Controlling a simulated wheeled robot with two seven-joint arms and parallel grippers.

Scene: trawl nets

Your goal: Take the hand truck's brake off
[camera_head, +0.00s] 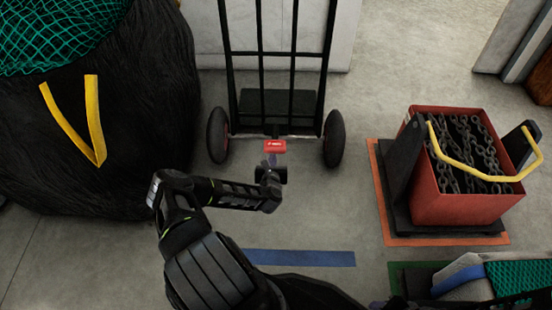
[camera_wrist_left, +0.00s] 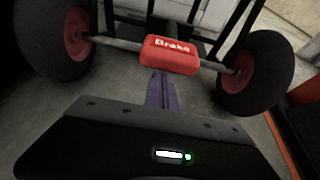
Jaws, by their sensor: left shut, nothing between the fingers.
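The hand truck (camera_head: 292,54) stands upright at the back centre, black, with two black wheels on red hubs. Its red brake pedal (camera_head: 275,146) sits low between the wheels, in front of the axle. In the left wrist view the red brake pedal (camera_wrist_left: 170,55) carries white lettering that looks like "Brake". My left gripper (camera_head: 272,160) is just in front of the pedal. Its purple fingers (camera_wrist_left: 160,91) are shut and empty, with the tips at or just short of the pedal's lower edge; I cannot tell if they touch. My right gripper is not in view.
A red crate of chains (camera_head: 462,200) with a yellow handle stands on a black base at the right. A large black bag (camera_head: 150,110) with green netting fills the left. A blue floor stripe (camera_head: 300,258) lies in front. Floor between truck and crate is clear.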

